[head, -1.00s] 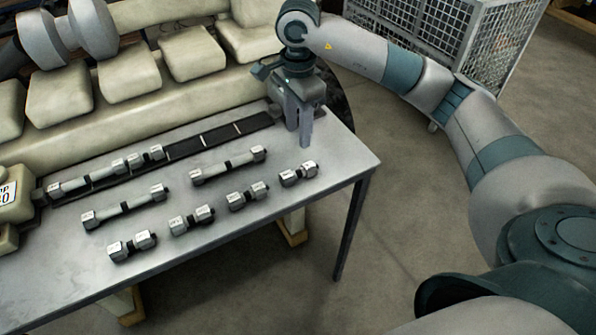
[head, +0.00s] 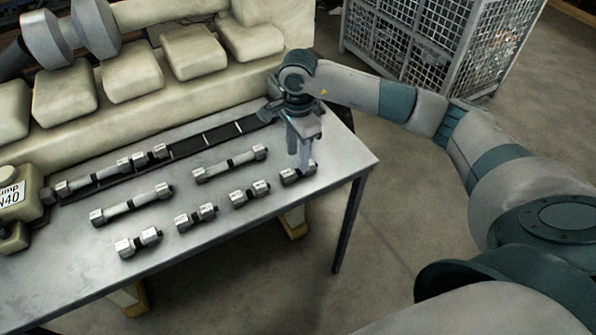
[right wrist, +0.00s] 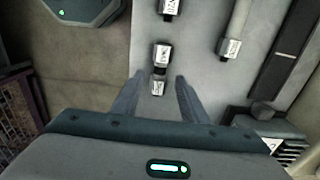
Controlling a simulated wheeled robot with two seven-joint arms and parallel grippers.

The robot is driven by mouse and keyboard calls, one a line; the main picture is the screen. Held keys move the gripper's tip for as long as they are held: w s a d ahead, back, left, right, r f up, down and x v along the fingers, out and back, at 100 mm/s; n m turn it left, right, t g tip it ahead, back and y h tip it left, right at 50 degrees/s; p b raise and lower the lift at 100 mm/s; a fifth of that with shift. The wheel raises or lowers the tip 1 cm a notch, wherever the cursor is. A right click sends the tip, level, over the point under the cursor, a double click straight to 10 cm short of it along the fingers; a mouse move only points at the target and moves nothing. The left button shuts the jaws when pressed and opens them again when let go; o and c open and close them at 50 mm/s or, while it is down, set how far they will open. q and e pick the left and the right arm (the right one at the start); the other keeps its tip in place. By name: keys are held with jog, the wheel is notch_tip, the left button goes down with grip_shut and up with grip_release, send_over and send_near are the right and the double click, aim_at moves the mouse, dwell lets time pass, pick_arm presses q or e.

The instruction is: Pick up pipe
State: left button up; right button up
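Several short pipes with hexagonal metal ends lie in a front row on the grey table. The rightmost short pipe (head: 291,176) is just under my right gripper (head: 303,161). In the right wrist view my right gripper (right wrist: 158,79) is open, with its fingers on either side of that short pipe's near end (right wrist: 158,88). I cannot tell whether they touch it. Other short pipes are at the front middle (head: 249,194), left of it (head: 196,216) and far left (head: 138,241). Two longer pipes (head: 231,163) (head: 132,204) lie behind them. My left gripper is not in view.
More pipe pieces (head: 95,178) lie on a dark slotted strip (head: 212,138) along the table's back. A cream engine block (head: 180,95) stands behind the table (head: 330,164). A wire mesh cage (head: 430,45) stands on the floor at back right.

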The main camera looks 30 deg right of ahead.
aim_at(298, 173)
jog(key=shift+f+p, duration=0.35)
jog(key=shift+p, duration=0.2)
notch_tip(298, 173, down, 4)
jog(key=shift+r+p, duration=0.15)
jog(key=shift+p, duration=1)
jog(key=shift+f, duration=0.35)
jog(key=shift+c, duration=0.4)
grip_shut()
